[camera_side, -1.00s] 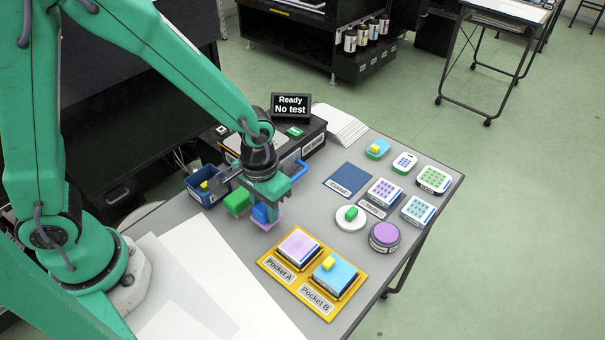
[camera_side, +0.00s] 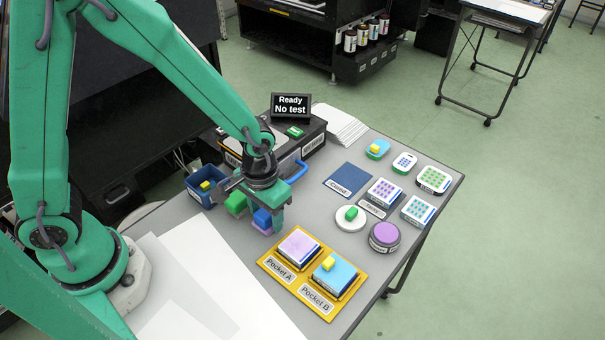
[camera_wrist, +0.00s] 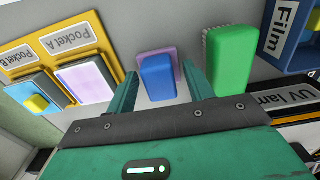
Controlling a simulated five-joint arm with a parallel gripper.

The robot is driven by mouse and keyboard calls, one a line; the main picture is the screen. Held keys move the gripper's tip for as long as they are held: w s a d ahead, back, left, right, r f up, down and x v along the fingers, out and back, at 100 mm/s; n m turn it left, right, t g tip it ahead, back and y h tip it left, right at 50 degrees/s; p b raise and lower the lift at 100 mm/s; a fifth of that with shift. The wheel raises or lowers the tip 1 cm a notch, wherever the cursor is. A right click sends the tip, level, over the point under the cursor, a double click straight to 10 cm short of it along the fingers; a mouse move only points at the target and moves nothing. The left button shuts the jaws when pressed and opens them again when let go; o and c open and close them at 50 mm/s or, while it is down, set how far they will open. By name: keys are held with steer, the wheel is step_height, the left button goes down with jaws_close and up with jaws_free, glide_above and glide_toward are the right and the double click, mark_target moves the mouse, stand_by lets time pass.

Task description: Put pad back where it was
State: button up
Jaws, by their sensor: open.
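A pad with a blue block grip on a purple base (camera_side: 262,218) is on the grey table, left of the yellow tray. It also shows between the fingers in the wrist view (camera_wrist: 157,77). My gripper (camera_wrist: 161,88) is open around the blue grip, with a gap on each side; in the side view my gripper (camera_side: 264,208) partly hides it. A green block (camera_side: 236,203) stands just left of it. The yellow tray (camera_side: 262,262) has Pocket A with a purple-topped pad (camera_side: 299,243) and Pocket B with a light blue pad (camera_side: 336,276) carrying a yellow block.
A blue bin (camera_side: 198,193) and a dark machine with a "Ready No test" display (camera_side: 291,106) stand behind. A dark blue mat (camera_side: 348,180), a white disc with a green knob (camera_side: 350,224), a round purple-topped tin (camera_side: 385,236) and several dotted pads lie right. White sheets (camera_side: 190,270) cover the front left.

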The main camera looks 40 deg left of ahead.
mark_target(264, 211)
steer(key=shift+r, duration=0.2)
step_height(264, 211, up, 12)
stand_by(0.9)
steer(key=shift+a+r, duration=0.1)
stand_by(0.4)
steer(key=s+a+r+t, duration=0.5)
steer(key=s+a+r, duration=0.3)
steer(key=a+r, duration=0.3)
steer(key=shift+s+a+t, duration=0.3)
steer(key=shift+s+a, duration=0.05)
steer(key=shift+a, duration=0.45)
